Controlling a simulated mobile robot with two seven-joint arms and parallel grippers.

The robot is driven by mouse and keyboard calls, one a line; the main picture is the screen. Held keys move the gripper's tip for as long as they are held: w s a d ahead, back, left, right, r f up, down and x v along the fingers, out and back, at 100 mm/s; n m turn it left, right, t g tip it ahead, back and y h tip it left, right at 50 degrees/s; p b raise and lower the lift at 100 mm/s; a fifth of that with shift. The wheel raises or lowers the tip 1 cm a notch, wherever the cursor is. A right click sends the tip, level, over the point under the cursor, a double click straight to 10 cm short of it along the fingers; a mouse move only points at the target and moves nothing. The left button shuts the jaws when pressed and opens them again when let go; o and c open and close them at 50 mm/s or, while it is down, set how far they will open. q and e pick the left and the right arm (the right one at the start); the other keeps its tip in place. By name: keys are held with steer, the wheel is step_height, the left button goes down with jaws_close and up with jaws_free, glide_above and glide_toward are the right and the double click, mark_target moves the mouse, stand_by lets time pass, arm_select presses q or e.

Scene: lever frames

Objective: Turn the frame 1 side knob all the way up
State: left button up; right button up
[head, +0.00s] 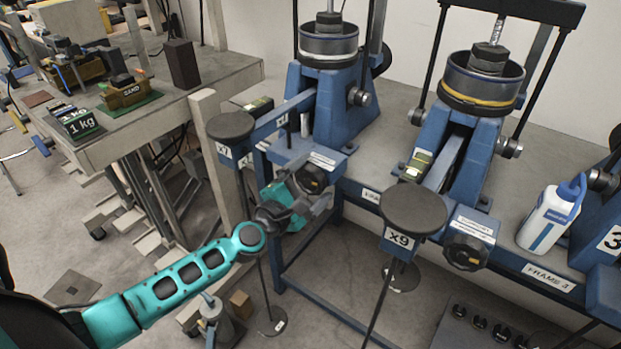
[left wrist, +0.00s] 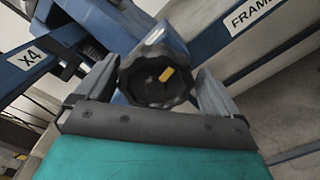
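The frame 1 side knob (head: 311,179) is a black lobed knob low on the front of the left blue lever frame (head: 318,115). In the left wrist view the knob (left wrist: 158,75) faces me and has a yellow mark near its middle. My left gripper (head: 308,198) is at this knob, its teal arm coming from the lower left. In the left wrist view its two fingers (left wrist: 157,85) stand on either side of the knob, very near its rim. Whether they press on it I cannot tell. My right gripper is not in view.
A round black pan marked x7 (head: 230,125) hangs just left of the knob. Another pan, x9 (head: 413,208), stands to the right, before the middle frame's knob (head: 467,252). A white bottle (head: 550,218) stands on the bench at right. A side table (head: 150,115) holds weights at left.

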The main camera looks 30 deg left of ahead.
arm_select(q)
steer(key=shift+a+r, duration=0.1)
steer(key=shift+s+a+r, duration=0.1)
steer(key=shift+s+a, duration=0.15)
steer(key=shift+s, duration=1.25)
steer(key=shift+s+a, duration=0.2)
steer(key=shift+s, duration=1.25)
steer(key=shift+s+d+f+m, duration=0.2)
steer(key=shift+d+m, duration=0.15)
steer(key=shift+m, duration=0.15)
steer(key=s+d+f+m+g, duration=0.3)
steer(key=s+f+m, duration=0.4)
steer(key=m, duration=0.5)
steer(key=s+d+f+m+g, duration=0.4)
steer(key=s+f+m, duration=0.3)
steer(key=m, duration=0.6)
steer(key=shift+s+d+f+y, duration=0.25)
steer(key=shift+s+d+y, duration=0.05)
steer(key=shift+s+d, duration=0.3)
